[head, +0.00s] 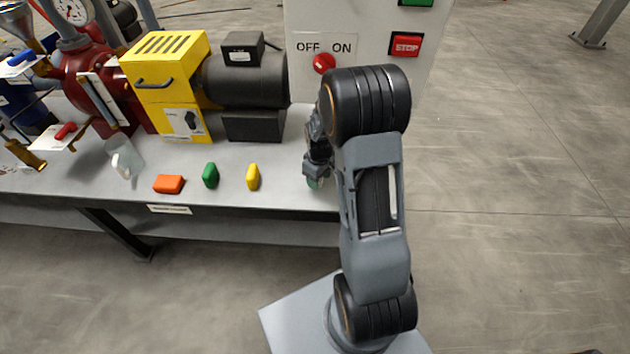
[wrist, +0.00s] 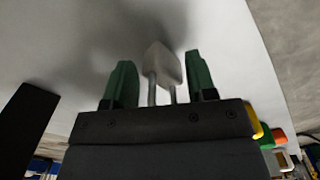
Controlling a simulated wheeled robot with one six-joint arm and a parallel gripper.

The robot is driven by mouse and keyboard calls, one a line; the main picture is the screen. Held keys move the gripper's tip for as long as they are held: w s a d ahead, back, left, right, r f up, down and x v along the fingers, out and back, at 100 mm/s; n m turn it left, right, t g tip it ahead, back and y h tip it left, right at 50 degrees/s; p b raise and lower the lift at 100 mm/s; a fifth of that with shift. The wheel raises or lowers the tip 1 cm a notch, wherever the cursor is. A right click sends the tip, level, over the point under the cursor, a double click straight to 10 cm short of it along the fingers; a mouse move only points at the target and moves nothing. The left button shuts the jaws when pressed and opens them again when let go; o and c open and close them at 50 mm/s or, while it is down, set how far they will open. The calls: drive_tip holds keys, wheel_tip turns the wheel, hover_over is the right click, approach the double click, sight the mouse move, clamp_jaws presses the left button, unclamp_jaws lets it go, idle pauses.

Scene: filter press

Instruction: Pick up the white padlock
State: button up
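A white padlock (wrist: 163,62) shows in the wrist view, its body away from me and its metal shackle pointing back toward my gripper. My gripper (wrist: 159,68) is open, with one green fingertip on each side of the padlock. Narrow gaps seem to show between the fingertips and the padlock; I cannot tell whether either touches. In the head view my gripper (head: 317,181) is low at the right end of the bench, and this padlock is hidden there by my arm.
On the bench (head: 225,198) lie an orange padlock (head: 168,184), a green one (head: 211,175) and a yellow one (head: 253,177). A small white item (head: 121,166) is farther left. Behind stand a black motor (head: 262,82) and a control panel (head: 342,33).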

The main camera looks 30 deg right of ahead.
clamp_jaws()
drive_tip(key=shift+r, duration=0.15)
drive_tip(key=shift+r, duration=0.25)
wheel_tip(320, 180, up, 2)
drive_tip(key=shift+r+p, duration=0.1)
drive_tip(key=shift+p, duration=0.4)
drive_tip(key=s+a+r+p, duration=0.1)
drive_tip(key=s+a+r, duration=0.1)
drive_tip(key=a+r, duration=0.3)
drive_tip(key=s+a+r+p, duration=0.1)
drive_tip(key=s+a+r, duration=0.2)
drive_tip(key=a+r, duration=0.2)
drive_tip(key=a, duration=0.2)
drive_tip(key=shift+s+a, duration=0.35)
drive_tip(key=shift+a, duration=0.05)
